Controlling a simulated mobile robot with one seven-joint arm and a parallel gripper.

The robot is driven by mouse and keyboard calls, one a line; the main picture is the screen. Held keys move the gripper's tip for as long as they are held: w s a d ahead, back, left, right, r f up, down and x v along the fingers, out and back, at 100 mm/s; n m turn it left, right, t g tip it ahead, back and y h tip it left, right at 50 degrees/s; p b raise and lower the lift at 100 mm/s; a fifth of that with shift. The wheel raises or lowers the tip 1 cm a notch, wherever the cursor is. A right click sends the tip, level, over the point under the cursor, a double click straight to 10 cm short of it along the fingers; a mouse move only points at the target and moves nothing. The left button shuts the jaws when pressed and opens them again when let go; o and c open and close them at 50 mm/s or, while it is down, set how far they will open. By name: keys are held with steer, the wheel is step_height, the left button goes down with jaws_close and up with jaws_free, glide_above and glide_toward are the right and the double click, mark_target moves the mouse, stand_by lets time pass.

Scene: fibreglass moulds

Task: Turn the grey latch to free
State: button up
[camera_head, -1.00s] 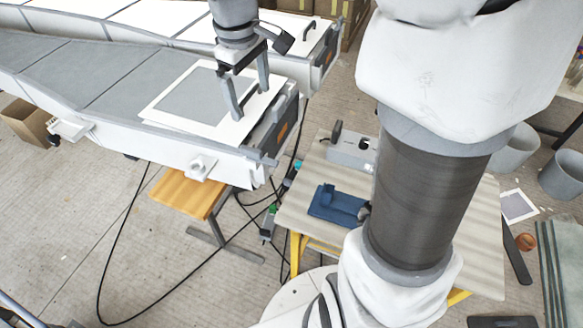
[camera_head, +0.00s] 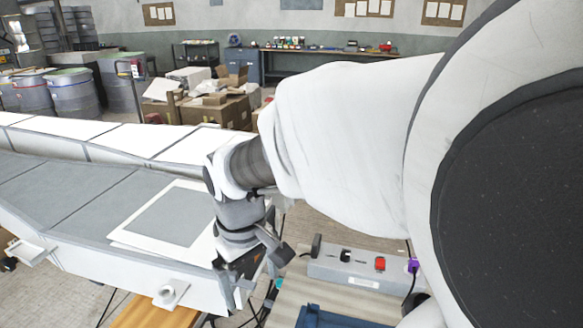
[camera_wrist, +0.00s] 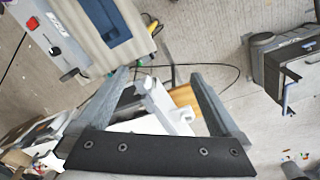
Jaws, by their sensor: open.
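A pale grey latch-like fitting (camera_wrist: 150,90) shows between my fingers in the wrist view, on the white end of the mould (camera_wrist: 140,123). Its exact setting is hard to make out. A similar pale fitting (camera_head: 170,292) is on the mould's near side in the head view; I cannot tell whether it is the same one. My gripper (camera_wrist: 160,76) is open, with its two grey fingers spread and nothing clasped. In the head view its wrist is at the mould's right end (camera_head: 130,262), and the fingertips are mostly hidden or out of frame.
A grey box (camera_head: 357,268) with a red button stands on the work table right of the mould, beside a blue fixture (camera_head: 335,318). Black cables hang nearby. A grey cabinet (camera_wrist: 295,75) is at the right in the wrist view. Flat white-bordered sheets (camera_head: 165,220) lie on the mould.

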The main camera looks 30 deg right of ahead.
steer(key=s+r+m+t+b, duration=0.2)
steer(key=s+r+t, duration=0.2)
steer(key=s, duration=0.3)
steer(key=shift+s+r+m+t+y, duration=0.3)
steer(key=shift+r+m+t, duration=0.1)
steer(key=shift+r, duration=0.15)
steer(key=shift+d, duration=0.15)
